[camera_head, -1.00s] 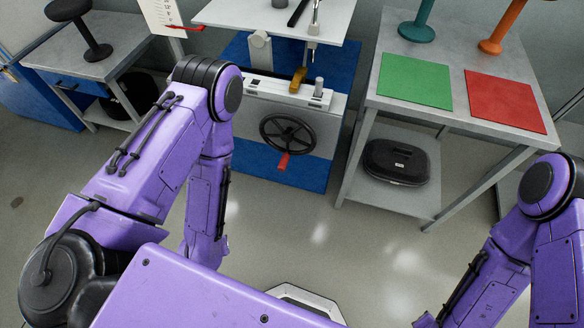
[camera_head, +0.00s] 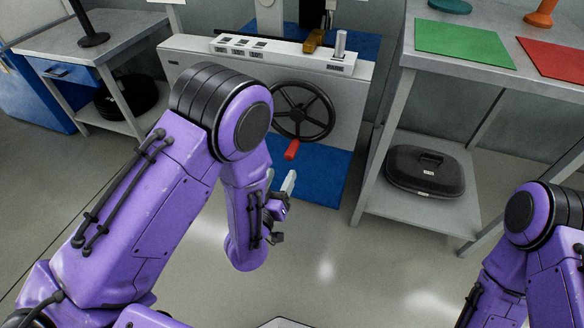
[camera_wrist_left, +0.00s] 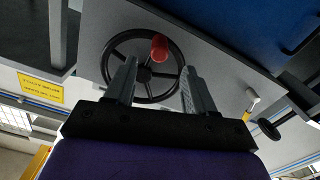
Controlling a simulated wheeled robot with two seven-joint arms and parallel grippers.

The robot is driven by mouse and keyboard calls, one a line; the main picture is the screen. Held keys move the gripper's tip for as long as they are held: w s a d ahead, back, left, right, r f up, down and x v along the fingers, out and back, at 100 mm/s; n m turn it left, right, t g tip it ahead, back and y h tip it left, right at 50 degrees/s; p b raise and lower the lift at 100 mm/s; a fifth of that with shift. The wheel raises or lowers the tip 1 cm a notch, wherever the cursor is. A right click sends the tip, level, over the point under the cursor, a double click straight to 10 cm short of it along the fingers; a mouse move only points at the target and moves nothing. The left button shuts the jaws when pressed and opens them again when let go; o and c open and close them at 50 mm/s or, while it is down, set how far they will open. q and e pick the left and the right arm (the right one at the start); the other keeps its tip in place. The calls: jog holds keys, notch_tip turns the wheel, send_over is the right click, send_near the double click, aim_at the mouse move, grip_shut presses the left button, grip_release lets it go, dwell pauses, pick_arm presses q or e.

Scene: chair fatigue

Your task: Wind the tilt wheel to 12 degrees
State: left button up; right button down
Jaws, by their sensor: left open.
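The black spoked tilt wheel (camera_head: 301,111) is on the front of the white machine (camera_head: 350,95). Its red handle (camera_head: 291,149) sits at the lower edge of the rim. My left gripper (camera_head: 292,183) is below and in front of the handle, partly hidden by my own forearm. In the left wrist view the two fingers (camera_wrist_left: 158,68) are open and apart. The wheel (camera_wrist_left: 145,74) and red handle (camera_wrist_left: 159,48) show ahead, with the handle beyond and between the fingertips. Nothing is visibly held. No readable tilt angle shows. My right gripper is out of view.
A grey table at right (camera_head: 408,50) carries a green mat (camera_head: 460,43) and a red mat (camera_head: 560,57). A black case (camera_head: 425,172) lies on its lower shelf. Another grey table (camera_head: 100,35) stands at left. Floor in front is clear.

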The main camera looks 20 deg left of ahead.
aim_at(292, 150)
pick_arm(q)
jog(key=w, duration=0.5)
jog(key=w+b, duration=0.1)
jog(key=w, duration=0.4)
jog(key=shift+w+d+r, duration=0.15)
jog(key=shift+w, duration=0.05)
grip_shut()
